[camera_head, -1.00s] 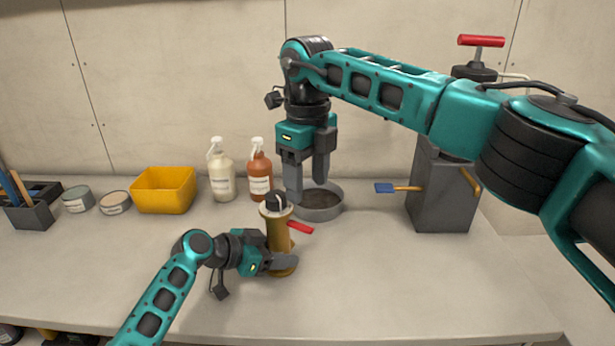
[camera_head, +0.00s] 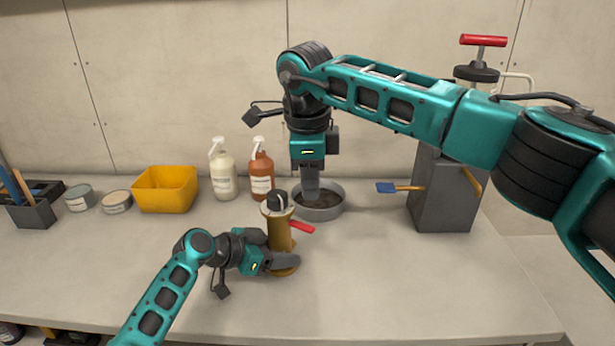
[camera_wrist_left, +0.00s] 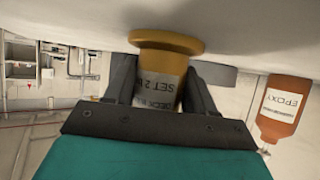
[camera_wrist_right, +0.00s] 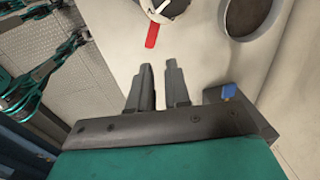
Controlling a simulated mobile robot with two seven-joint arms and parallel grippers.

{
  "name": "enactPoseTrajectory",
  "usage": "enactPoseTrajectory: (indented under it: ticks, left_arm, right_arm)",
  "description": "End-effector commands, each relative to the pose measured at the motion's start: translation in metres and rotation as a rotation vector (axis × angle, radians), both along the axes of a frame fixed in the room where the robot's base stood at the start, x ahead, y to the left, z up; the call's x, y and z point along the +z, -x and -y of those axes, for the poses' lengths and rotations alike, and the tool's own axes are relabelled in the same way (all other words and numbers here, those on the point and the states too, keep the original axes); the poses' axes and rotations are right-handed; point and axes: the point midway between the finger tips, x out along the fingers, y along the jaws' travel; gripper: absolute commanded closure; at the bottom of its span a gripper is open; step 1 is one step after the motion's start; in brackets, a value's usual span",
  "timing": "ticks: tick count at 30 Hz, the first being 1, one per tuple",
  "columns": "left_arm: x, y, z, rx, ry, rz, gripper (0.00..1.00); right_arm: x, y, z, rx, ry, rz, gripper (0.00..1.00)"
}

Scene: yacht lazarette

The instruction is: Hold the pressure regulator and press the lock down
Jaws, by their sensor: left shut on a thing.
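The pressure regulator (camera_head: 280,236) is a brass upright body with a dark cap on top, standing on the bench. A red lever (camera_head: 302,227) sticks out of it to the right; it also shows in the right wrist view (camera_wrist_right: 152,35). My left gripper (camera_head: 281,264) is shut on the regulator's lower body. The left wrist view shows the grey label of the regulator (camera_wrist_left: 160,82) between the fingers, with a brass flange beyond. My right gripper (camera_head: 311,192) is above and behind the regulator, touching nothing visible. Its fingers (camera_wrist_right: 159,64) point down, close together with a narrow gap.
A round dark-filled dish (camera_head: 322,212) is just behind the regulator. An orange bottle (camera_head: 261,178), a white bottle (camera_head: 223,178) and a yellow bin (camera_head: 165,192) stand along the back. A grey block (camera_head: 443,200) with a blue-tipped tool is at right. The front right bench is clear.

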Motion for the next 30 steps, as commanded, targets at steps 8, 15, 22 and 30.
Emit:
enactPoseTrajectory:
  ticks: [8,15,22,30]
  left_arm:
    - [-0.0002,-0.0002,-0.0007,0.001,-0.001,0.000,0.88]
    - [-0.0003,-0.0002,-0.0006,0.001,-0.001,-0.001,0.88]
    - [-0.0003,-0.0001,-0.0006,0.001,-0.001,-0.001,0.88]
    - [-0.0004,-0.0001,-0.0004,0.001,-0.001,-0.001,0.88]
  right_arm:
    - [-0.0017,0.0002,0.0001,0.639,0.138,0.114,1.00]
    - [0.0018,0.0021,-0.0025,1.150,0.301,0.201,1.00]
    - [0.0061,0.0044,-0.0049,1.452,0.426,0.248,1.00]
    - [-0.0028,0.0050,-0.0054,1.532,0.464,0.257,1.00]
